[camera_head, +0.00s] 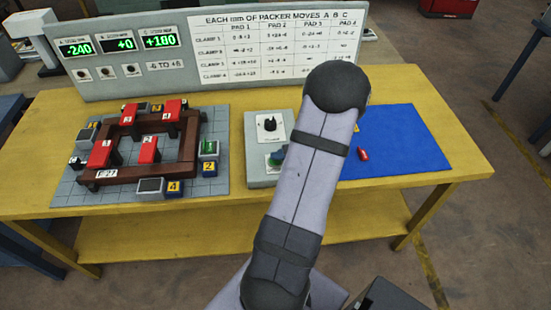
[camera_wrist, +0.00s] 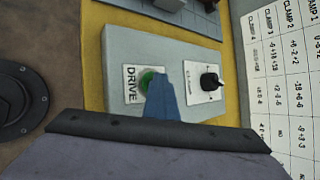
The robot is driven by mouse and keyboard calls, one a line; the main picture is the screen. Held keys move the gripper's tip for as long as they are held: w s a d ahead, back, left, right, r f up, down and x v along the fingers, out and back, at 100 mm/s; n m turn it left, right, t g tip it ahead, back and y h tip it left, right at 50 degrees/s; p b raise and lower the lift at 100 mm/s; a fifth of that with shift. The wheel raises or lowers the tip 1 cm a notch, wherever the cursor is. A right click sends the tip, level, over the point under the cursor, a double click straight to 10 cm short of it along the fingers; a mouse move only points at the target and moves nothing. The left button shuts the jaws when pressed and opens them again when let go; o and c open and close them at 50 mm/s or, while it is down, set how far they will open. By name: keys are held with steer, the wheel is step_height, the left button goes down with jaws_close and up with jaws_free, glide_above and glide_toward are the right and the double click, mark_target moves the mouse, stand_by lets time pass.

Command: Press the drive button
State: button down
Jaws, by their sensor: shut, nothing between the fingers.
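The green drive button (camera_wrist: 147,78) sits on a white plate marked DRIVE on the grey control box (camera_wrist: 135,45). In the wrist view the blue fingertips of my gripper (camera_wrist: 160,80) are together, empty, and overlap the right side of the button. I cannot tell whether they touch it or hover just above. In the head view the control box (camera_head: 255,180) stands mid-table, and my gripper (camera_head: 279,155) is at its lower part, mostly behind my arm. The button is largely hidden there.
A black selector knob (camera_head: 269,123) is on the same box. Left is a grid plate (camera_head: 215,130) with a brown frame (camera_head: 185,170), red clamps and numbered blocks. Right is a blue mat (camera_head: 410,140) with a small red piece (camera_head: 363,154). A display and chart panel (camera_head: 190,85) stands behind.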

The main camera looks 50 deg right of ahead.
mark_target(278, 162)
steer(key=shift+r, duration=0.15)
steer(key=shift+r+p, duration=1.95)
steer(key=shift+r, duration=1.1)
